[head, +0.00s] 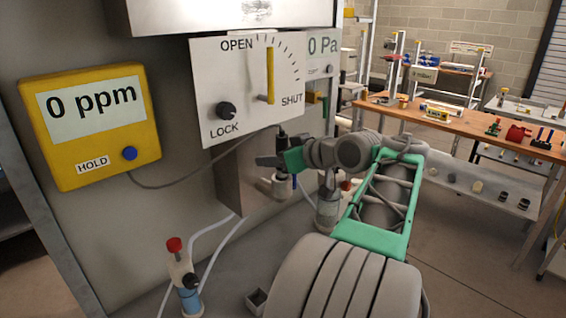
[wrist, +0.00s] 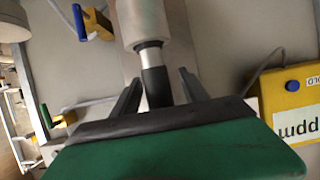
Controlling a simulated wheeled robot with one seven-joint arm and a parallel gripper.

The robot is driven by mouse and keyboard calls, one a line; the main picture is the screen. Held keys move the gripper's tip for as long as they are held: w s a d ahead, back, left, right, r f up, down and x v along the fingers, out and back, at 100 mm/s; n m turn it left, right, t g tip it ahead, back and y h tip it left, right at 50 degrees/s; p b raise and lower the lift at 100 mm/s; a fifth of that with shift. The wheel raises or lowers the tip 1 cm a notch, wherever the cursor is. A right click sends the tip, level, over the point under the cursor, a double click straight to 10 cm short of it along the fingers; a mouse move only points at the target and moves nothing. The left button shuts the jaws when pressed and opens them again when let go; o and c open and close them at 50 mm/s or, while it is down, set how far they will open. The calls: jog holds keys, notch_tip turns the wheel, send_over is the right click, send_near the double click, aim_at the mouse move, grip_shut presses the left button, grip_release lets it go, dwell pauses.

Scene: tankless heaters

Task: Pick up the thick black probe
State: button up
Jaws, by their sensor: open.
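The thick black probe (wrist: 156,84) stands upright in the wrist view, with a silver collar joining it to a pale grey cylinder (wrist: 140,22). My gripper (wrist: 158,78) is open, with one dark finger on each side of the black part. A gap shows on both sides, so the fingers look apart from it. In the head view my gripper (head: 268,160) is at the panel below the lever plate. A dark upright part of the probe (head: 282,142) shows just above it, and the rest is hidden by my gripper.
A yellow meter (head: 92,125) reading "0 ppm" hangs on the left, its grey cable running toward my gripper. The white OPEN/SHUT lever plate (head: 247,88) is close above. A red-capped blue fitting (head: 185,275) stands at lower left. A wooden workbench (head: 470,125) is far right.

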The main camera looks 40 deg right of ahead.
jog(key=shift+w+f, duration=0.1)
jog(key=shift+w, duration=0.2)
jog(key=shift+s, duration=0.1)
grip_shut()
dwell(0.4)
